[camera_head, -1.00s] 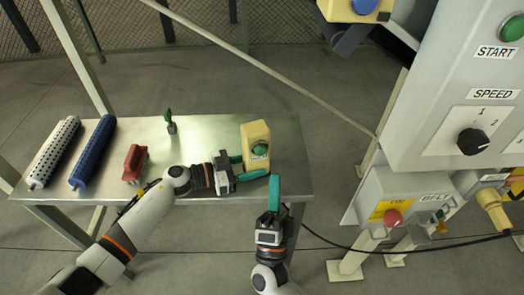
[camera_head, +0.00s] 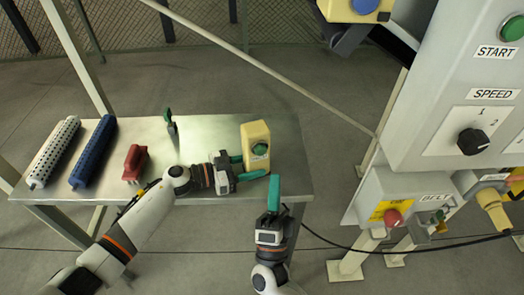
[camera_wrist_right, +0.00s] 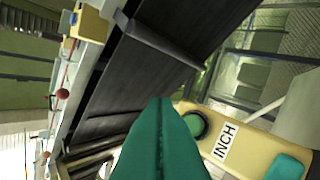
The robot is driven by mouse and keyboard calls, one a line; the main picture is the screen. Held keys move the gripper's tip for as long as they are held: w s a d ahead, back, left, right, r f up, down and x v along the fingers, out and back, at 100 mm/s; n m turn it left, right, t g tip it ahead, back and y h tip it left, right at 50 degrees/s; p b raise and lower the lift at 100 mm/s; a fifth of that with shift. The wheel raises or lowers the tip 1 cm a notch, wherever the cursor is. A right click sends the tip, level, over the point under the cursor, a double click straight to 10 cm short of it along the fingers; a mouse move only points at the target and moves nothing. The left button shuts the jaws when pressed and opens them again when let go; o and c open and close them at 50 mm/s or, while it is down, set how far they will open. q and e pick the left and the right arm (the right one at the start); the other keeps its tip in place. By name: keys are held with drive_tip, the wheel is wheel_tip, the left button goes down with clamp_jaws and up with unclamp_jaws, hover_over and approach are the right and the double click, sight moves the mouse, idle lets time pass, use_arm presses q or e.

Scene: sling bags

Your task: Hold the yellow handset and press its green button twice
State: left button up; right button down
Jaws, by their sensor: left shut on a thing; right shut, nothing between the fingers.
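The yellow handset (camera_head: 251,134) stands near the right end of the metal table. Its green button (camera_head: 260,149) faces me. In the right wrist view the handset (camera_wrist_right: 258,148) shows an INCH label beside the green button (camera_wrist_right: 204,128). My left gripper (camera_head: 247,167) is shut on the handset's lower part; one teal fingertip shows in the right wrist view. My right gripper (camera_head: 274,188) is shut and empty, below and right of the handset in the head view. In the right wrist view its closed fingers (camera_wrist_right: 162,135) partly cover the button's near side; I cannot tell whether they touch.
A grey control cabinet (camera_head: 425,115) and a box with a red button (camera_head: 393,217) stand right.

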idle(0.6)
drive_tip(key=s, duration=0.2)
drive_tip(key=s+d, duration=0.1)
drive_tip(key=shift+s+h, duration=0.3)
drive_tip(key=shift+s, duration=0.1)
drive_tip(key=shift+w, duration=0.1)
approach(261, 150)
drive_tip(key=shift+w+d+r, duration=0.3)
drive_tip(key=shift+w+r, duration=0.3)
drive_tip(key=shift+r, duration=0.15)
drive_tip(key=shift+w+d+r, duration=0.25)
drive_tip(key=shift+w+r, duration=0.3)
drive_tip(key=shift+r, duration=0.15)
drive_tip(key=shift+w+d+r, duration=0.3)
drive_tip(key=shift+w+r, duration=0.3)
drive_tip(key=shift+r, duration=0.15)
drive_tip(key=shift+w, duration=0.1)
drive_tip(key=shift+w+a, duration=0.1)
drive_tip(key=shift+w, duration=0.2)
